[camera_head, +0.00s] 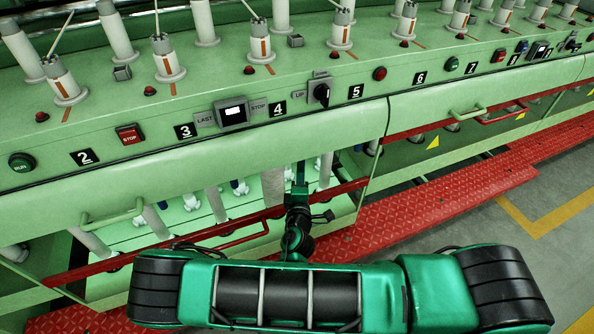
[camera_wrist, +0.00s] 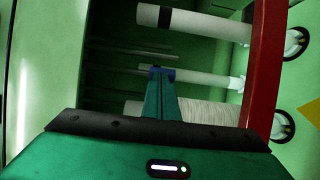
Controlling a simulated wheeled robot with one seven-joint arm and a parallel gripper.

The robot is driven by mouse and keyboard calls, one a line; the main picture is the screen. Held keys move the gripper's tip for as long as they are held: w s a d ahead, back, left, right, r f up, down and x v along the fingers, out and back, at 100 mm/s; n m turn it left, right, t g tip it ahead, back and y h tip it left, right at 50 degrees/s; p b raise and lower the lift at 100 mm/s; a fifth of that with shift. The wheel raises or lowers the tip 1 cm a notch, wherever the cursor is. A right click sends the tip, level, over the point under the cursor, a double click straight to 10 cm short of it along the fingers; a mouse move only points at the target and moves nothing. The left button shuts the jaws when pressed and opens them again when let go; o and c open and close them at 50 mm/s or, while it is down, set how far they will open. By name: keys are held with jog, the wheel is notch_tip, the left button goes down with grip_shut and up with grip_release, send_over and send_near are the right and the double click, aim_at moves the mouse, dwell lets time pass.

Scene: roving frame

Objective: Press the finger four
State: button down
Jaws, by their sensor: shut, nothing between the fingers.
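The panel label 4 (camera_head: 278,109) is on the green machine front, between labels 3 (camera_head: 185,131) and 5 (camera_head: 356,92). No part clearly recognisable as finger four shows in either view. In the wrist view my gripper (camera_wrist: 161,76) is shut, with nothing between its fingers, and has blue at its tip. It points into the opening among pale, sideways-looking cylinders; a plain one (camera_wrist: 205,78) is by the tip, and a ridged one (camera_wrist: 205,112) lies partly behind the fingers. I cannot tell whether the tip touches anything. In the head view my arm reaches the opening below the panel.
A red rail (camera_head: 225,231) runs across the opening and shows upright in the wrist view (camera_wrist: 264,75). A red tread step (camera_head: 400,225) runs along the machine. Grey floor (camera_head: 560,190) is clear at right.

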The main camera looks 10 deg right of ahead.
jog(key=shift+d, duration=0.45)
dwell(0.3)
